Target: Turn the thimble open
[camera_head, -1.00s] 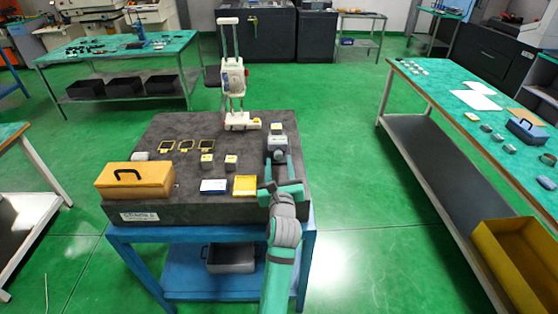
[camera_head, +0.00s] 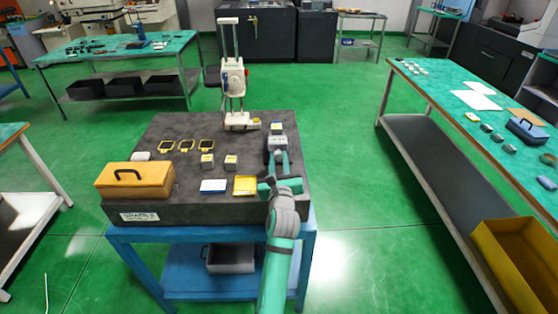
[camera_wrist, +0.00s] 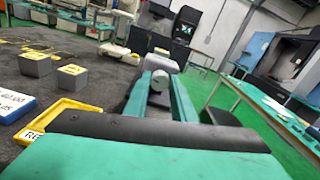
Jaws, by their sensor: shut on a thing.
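The thimble (camera_wrist: 160,80) is a grey round knob seen end-on in the wrist view, at the near side of a pale grey block-shaped fixture (camera_wrist: 158,63). My gripper (camera_wrist: 161,92) has its two teal fingers on either side of the thimble, shut on it. In the head view the fixture (camera_head: 276,142) stands at the right side of the dark granite plate (camera_head: 225,131), and my gripper (camera_head: 277,158) reaches it from the near side. The fingers largely hide the thimble there. Any scale marks are too small to read.
A yellow tray (camera_head: 246,185), a blue-and-white box (camera_head: 213,186), small grey blocks and an orange case (camera_head: 135,180) lie left of my gripper. A white column instrument (camera_head: 234,80) stands behind. The floor right of the plate is clear.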

